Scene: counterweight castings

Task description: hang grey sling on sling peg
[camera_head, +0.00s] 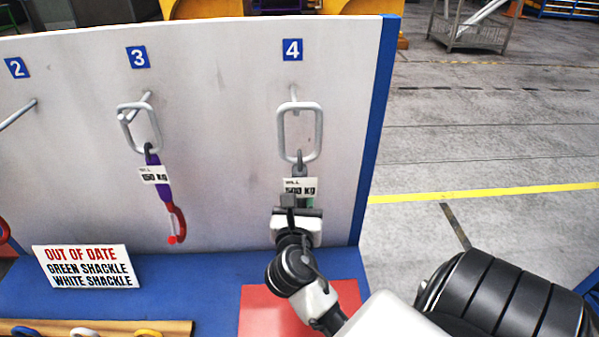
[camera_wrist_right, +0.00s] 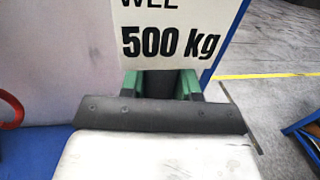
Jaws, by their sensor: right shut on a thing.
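The grey sling (camera_head: 300,170) hangs upright in front of the white board, below the number 4 plate. Its pale oblong ring (camera_head: 319,133) is at the peg (camera_head: 294,94) under that plate. I cannot tell whether the ring rests on the peg or is just in front of it. A white tag reading 500 kg (camera_head: 300,186) is on the sling and fills the top of the right wrist view (camera_wrist_right: 172,38). My right gripper (camera_head: 298,203) is shut on the sling just below the tag; its green-edged fingers (camera_wrist_right: 160,84) show under the tag. My left gripper is not in view.
A purple sling (camera_head: 163,188) with a 150 kg tag and a red hook hangs at peg 3. Peg 2 (camera_head: 18,115) looks bare. A sign (camera_head: 86,268) reads out of date, green shackle, white shackle. A red mat (camera_head: 262,309) lies on the blue base. Open floor is right.

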